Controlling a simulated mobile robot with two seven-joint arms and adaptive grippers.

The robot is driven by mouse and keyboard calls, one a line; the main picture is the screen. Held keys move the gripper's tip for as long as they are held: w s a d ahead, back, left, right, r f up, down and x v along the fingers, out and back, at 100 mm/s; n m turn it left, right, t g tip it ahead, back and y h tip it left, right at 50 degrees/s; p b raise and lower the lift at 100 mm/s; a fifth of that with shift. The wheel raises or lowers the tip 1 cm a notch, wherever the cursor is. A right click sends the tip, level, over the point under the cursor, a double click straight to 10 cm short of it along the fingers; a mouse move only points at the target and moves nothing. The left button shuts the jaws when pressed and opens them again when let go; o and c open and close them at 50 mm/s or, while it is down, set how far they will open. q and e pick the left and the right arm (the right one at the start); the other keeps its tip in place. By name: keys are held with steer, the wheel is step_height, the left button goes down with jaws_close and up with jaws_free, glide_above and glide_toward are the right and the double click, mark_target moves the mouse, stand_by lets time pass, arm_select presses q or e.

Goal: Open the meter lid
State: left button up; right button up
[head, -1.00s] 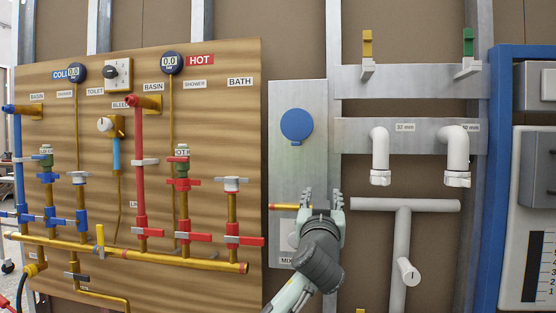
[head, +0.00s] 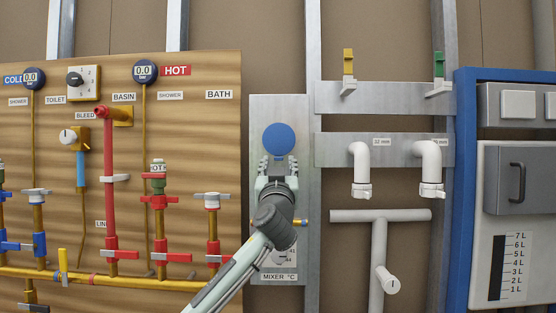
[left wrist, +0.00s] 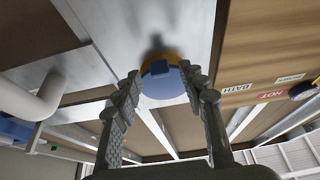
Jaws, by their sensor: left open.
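The meter lid is a round blue disc (head: 279,138) on the grey metal panel (head: 260,115), and it looks shut. In the left wrist view the lid (left wrist: 163,88) shows a small darker blue tab at its edge and a yellow rim behind it. My left gripper (head: 279,165) is open and empty, just below the lid in the head view. In the left wrist view its two fingers (left wrist: 164,76) stand either side of the lid. I cannot tell whether they touch it. My right gripper is not in view.
Below, partly behind my left arm, is a mixer fitting (head: 299,223). A wooden board (head: 195,130) with red, blue and brass pipes stands at left. White waste pipes (head: 380,240) and a blue-framed unit (head: 463,180) are at right.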

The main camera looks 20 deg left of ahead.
arm_select(q)
steer(key=shift+x, duration=0.85)
jaws_close()
